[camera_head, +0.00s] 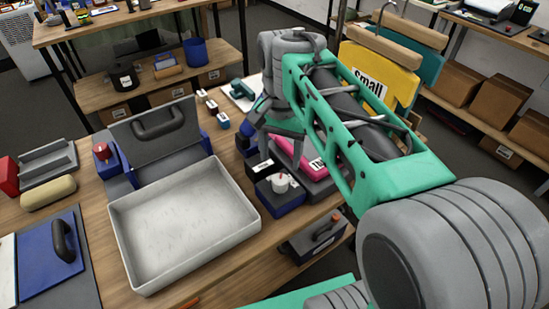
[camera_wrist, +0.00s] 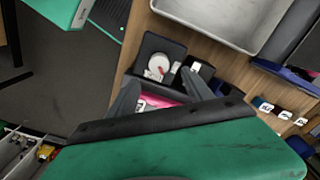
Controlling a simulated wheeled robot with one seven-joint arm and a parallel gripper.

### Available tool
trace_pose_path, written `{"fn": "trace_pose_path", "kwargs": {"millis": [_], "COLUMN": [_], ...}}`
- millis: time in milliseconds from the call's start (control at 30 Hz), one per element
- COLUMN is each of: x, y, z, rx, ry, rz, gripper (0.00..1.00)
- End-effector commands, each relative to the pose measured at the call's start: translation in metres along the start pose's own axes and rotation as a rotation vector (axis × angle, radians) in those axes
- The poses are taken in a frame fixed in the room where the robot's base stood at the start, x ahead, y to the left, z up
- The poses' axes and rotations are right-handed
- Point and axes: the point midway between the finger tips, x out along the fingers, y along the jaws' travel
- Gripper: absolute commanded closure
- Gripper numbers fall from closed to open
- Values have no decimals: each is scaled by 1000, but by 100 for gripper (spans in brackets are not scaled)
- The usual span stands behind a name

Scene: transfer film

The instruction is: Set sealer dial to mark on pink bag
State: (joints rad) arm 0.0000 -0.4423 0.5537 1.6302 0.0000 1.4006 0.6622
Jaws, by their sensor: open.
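The white round dial (camera_head: 281,183) sits on top of a dark blue box (camera_head: 280,201) at the table's right front. A small red mark shows on it, but its setting is too small to read. The dial also shows in the wrist view (camera_wrist: 158,66), just beyond my fingertips. The pink bag (camera_head: 297,154) lies on a dark grey tray behind the dial box. Its white label is partly visible, and the number on it is unclear. My gripper (camera_head: 276,134) is open and empty above the bag, apart from the dial. In the wrist view my gripper (camera_wrist: 161,78) partly hides the bag (camera_wrist: 165,94).
A large pale tray (camera_head: 185,268) fills the table's middle. A black box with a white label (camera_head: 259,168) adjoins the dial box. A grey-lidded blue device (camera_head: 158,140) stands behind the tray. Small labelled blocks (camera_head: 213,107) stand at the back. A yellow "Small" sign (camera_head: 378,80) stands right.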

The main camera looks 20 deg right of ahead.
Motion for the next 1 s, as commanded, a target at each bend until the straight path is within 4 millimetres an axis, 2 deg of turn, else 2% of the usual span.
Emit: {"fn": "trace_pose_path", "kwargs": {"millis": [133,333,467,767,1000], "x": [17,56,72,76,76], "y": [1,3,2,0,0], "z": [-1,-1,-1,0,0], "rx": [10,12,10,6,5], "ry": [-4,-4,-2,0,0], "rz": [3,3,1,0,0], "gripper": [41,41,41,42,61]}}
